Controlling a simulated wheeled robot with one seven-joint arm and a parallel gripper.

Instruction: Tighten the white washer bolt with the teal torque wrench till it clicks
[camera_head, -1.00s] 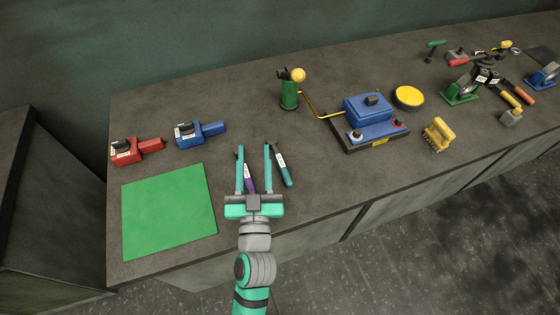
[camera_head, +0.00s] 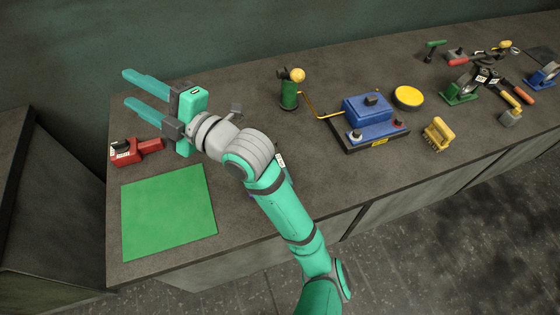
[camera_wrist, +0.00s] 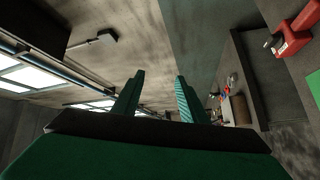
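My gripper (camera_head: 126,88) is raised over the back left of the bench, fingers pointing left, open and empty. Its two spread fingers also show in the wrist view (camera_wrist: 160,75). The blue valve casting (camera_head: 367,108) sits on a dark base right of centre. The white washer bolt (camera_head: 356,135) is at its front left corner, and a red one (camera_head: 398,124) at its front right. The teal torque wrench lies mid-bench, almost wholly hidden behind my arm; only what looks like its pale label (camera_head: 281,160) shows. The purple-handled tool beside it is also mostly hidden.
A green mat (camera_head: 168,212) lies front left, with a red device (camera_head: 130,151) behind it. A green post with a yellow ball (camera_head: 290,92), a yellow disc (camera_head: 408,97) and a yellow brush-like block (camera_head: 438,134) stand around the casting. Several tools crowd the far right.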

